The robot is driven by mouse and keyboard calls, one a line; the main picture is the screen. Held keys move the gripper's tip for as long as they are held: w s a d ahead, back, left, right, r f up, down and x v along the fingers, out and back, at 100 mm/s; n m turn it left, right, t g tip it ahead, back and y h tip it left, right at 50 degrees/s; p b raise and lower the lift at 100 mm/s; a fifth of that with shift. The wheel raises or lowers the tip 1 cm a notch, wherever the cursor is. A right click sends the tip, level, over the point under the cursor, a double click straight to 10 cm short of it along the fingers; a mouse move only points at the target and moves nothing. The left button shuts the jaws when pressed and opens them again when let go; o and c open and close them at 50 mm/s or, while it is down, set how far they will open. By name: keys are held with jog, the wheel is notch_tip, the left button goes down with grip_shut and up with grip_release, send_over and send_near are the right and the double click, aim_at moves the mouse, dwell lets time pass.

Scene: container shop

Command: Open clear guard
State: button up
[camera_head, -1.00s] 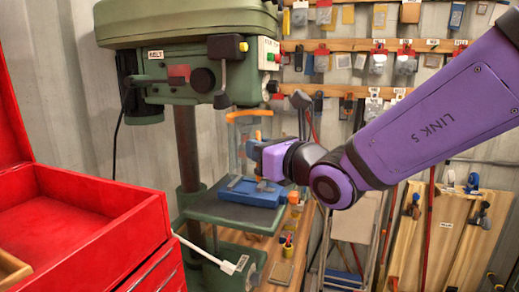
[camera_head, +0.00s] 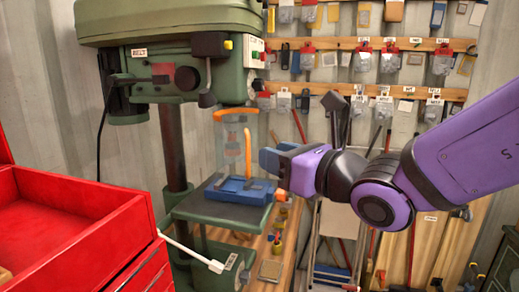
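The clear guard (camera_head: 232,143) stands upright on the drill press, above the blue vise (camera_head: 238,190) and below the green drill head (camera_head: 170,50). It is a see-through panel with an orange strip along its top and an orange upright bar (camera_head: 248,152) at its right side. My gripper (camera_head: 268,160) has blue fingertips pointing left. It is just right of the guard in the picture, apart from the orange bar and with nothing seen in it. The gap between its fingers does not show from this side.
A red tool chest (camera_head: 85,230) fills the lower left. The press table (camera_head: 215,213) holds the vise, and a white-tipped lever (camera_head: 190,250) sticks out below. Pegboard rails with hanging packets (camera_head: 390,60) line the back wall.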

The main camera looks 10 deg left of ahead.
jog(key=shift+v, duration=1.1)
jog(key=shift+f, duration=0.1)
jog(key=shift+w, duration=0.1)
jog(key=c, duration=0.5)
jog(key=w+d+n, duration=0.1)
jog(key=n, duration=0.2)
jog(key=w+n+g+y, duration=0.1)
jog(key=w+n, duration=0.1)
jog(key=n, duration=0.2)
jog(key=w+d+n+g+y, duration=0.1)
jog(key=n, duration=0.3)
jog(key=shift+w+d, duration=0.3)
jog(key=shift+w, duration=0.1)
grip_shut()
jog(key=n+g, duration=0.5)
jog(key=n, duration=0.7)
send_near(233, 148)
jog(key=w+d+f, duration=0.1)
jog(key=w, duration=0.1)
jog(key=shift+y, duration=0.3)
jog(key=shift+s+a+f, duration=0.1)
jog(key=shift+s+a, duration=0.2)
jog(key=shift+a, duration=0.35)
jog(key=shift+s+a, duration=0.3)
jog(key=shift+a, duration=0.35)
jog(key=shift+s+a, duration=0.3)
jog(key=shift+a, duration=0.35)
